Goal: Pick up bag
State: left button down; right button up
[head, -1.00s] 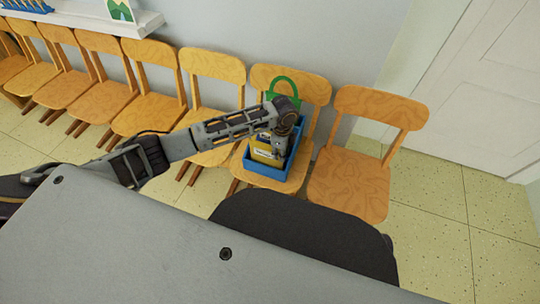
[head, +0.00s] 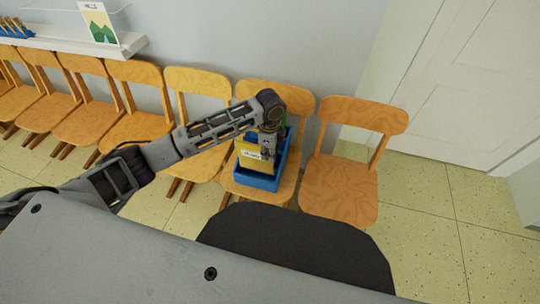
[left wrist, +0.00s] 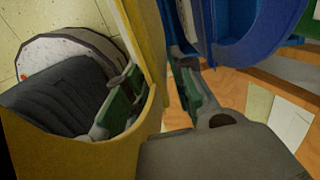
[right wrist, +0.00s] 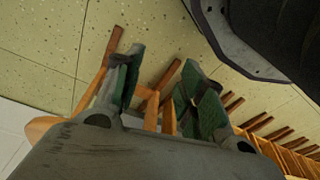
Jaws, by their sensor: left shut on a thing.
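A yellow bag (head: 247,158) with a white label stands in a blue bin (head: 248,180) on a chair seat. My left gripper (head: 268,149) comes down over the bag from above. In the left wrist view the yellow bag (left wrist: 75,150) fills the left, with its wall between the two green-padded fingers (left wrist: 155,92). That gripper is shut on the bag. Whether the bag's base is clear of the bin floor cannot be seen. My right gripper (right wrist: 163,78) is open and empty in the right wrist view.
A blue curved piece (left wrist: 230,45) lies close beside the left gripper's fingers. An empty wooden chair (head: 340,190) stands to the right of the bin's chair (head: 230,190). More chairs line the wall to the left, under a white shelf (head: 70,42). A white door (head: 475,90) is at the right.

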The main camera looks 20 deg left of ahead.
pick_arm(q)
jog(key=shift+r, duration=0.95)
pick_arm(e)
jog(key=shift+s+d+f, duration=0.15)
jog(key=shift+d+f, duration=0.05)
jog(key=shift+f, duration=0.55)
jog(key=shift+d, duration=0.1)
